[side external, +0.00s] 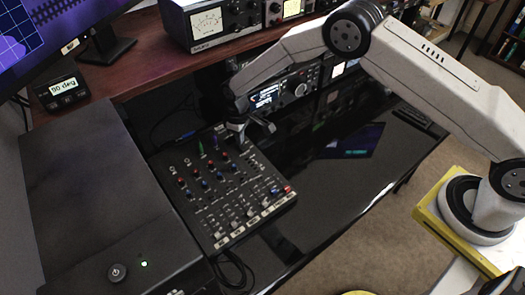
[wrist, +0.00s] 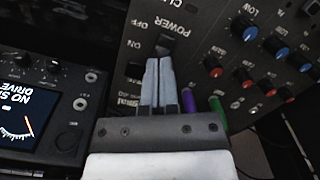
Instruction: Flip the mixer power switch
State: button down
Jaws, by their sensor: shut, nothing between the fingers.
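The mixer (side external: 228,205) is a black panel with red and blue knobs and faders, lying on the glossy desk. In the wrist view its power switch (wrist: 164,46) is a small dark switch beside the upside-down POWER, OFF and ON labels. My gripper (wrist: 159,62) is shut and empty, its grey fingertips right at the switch on the ON-label side. I cannot tell whether they touch it, and which way the switch is set is unclear. In the side view my gripper (side external: 244,128) is over the far edge of the mixer, and the switch is hidden there.
Purple (wrist: 188,101) and green (wrist: 217,110) plugs stand up from the mixer close beside my fingers. A radio with a lit display (side external: 265,97) stands behind. A large black box (side external: 85,190) is left of the mixer. The glossy desk (side external: 325,185) to the right is mostly clear.

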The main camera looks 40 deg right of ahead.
jog(key=shift+f, duration=0.6)
dwell(0.4)
jog(key=shift+r, duration=3.55)
jog(key=s+d+r+m+t, duration=0.1)
jog(key=s+d+r+m, duration=0.2)
jog(key=s+d+r, duration=0.7)
jog(key=s+d+r+m, duration=0.1)
jog(key=s+d, duration=0.1)
jog(key=s, duration=0.6)
jog(key=s+d+r+m+t, duration=0.1)
jog(key=s+d+m, duration=0.1)
jog(key=s, duration=0.5)
jog(key=shift+s+d+r+t, duration=0.2)
jog(key=shift+s+d+t, duration=0.1)
jog(key=shift+s+d, duration=0.1)
